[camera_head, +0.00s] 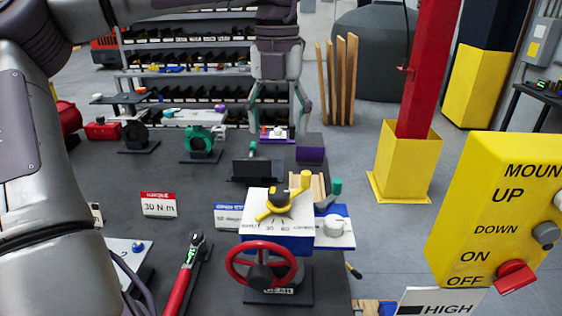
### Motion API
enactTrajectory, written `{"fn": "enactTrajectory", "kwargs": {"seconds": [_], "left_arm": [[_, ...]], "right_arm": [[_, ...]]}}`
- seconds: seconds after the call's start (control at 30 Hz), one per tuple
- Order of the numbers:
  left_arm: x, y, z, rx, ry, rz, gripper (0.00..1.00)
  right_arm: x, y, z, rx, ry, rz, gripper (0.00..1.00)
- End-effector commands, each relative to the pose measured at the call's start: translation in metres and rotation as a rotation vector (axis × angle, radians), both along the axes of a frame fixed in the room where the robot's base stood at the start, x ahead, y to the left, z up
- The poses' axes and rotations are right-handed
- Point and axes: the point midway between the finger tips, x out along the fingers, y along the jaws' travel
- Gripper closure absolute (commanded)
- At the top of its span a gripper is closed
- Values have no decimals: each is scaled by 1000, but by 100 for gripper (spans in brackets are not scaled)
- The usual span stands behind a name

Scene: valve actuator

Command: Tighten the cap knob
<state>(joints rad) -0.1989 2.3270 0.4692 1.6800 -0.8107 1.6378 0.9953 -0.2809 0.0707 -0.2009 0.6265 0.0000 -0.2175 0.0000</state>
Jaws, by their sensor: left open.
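My left gripper (277,125) hangs from the top of the view, pointing down over the far end of the dark workbench (190,255). Its two fingers are spread wide apart. A small fixture with a white and orange top (277,132) shows low between the fingertips; I cannot tell whether they touch it. A white round knob (334,224) sits on a blue block nearer me, at the bench's right side. I cannot tell which of these is the cap knob. My right gripper is not in view.
A red handwheel (262,265) and a yellow lever on a dial (280,200) stand at the near right of the bench. A red-handled torque wrench (184,275) lies left of them. A yellow switch panel (495,215) fills the right. Shelves stand behind.

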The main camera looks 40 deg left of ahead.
Motion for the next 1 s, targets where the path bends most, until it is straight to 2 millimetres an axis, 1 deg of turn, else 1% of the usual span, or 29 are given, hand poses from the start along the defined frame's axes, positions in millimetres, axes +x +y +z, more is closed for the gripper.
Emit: {"fn": "enactTrajectory", "kwargs": {"seconds": [0.03, 0.1, 0.17, 0.23, 0.37, 0.53, 0.7, 0.83, 1.0], "left_arm": [[0, 0, 0, 5, 2, -1, 29], [-1, 0, -2, 7, 4, -2, 29], [-1, 0, -7, 6, 5, -1, 29], [-1, 0, -15, 5, 7, -1, 29], [-2, 0, -39, 4, 9, -1, 29], [-2, 0, -76, 3, 9, -1, 29], [-2, -1, -108, 3, 7, 1, 29], [-2, 0, -125, 5, 7, 1, 29], [-2, 0, -137, 5, 3, 2, 29]], "right_arm": [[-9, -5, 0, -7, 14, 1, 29], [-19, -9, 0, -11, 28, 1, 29], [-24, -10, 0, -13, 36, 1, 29], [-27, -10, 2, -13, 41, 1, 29], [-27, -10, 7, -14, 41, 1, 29], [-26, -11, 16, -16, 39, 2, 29], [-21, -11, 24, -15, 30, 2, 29], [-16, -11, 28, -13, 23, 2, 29], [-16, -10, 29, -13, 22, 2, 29]]}}
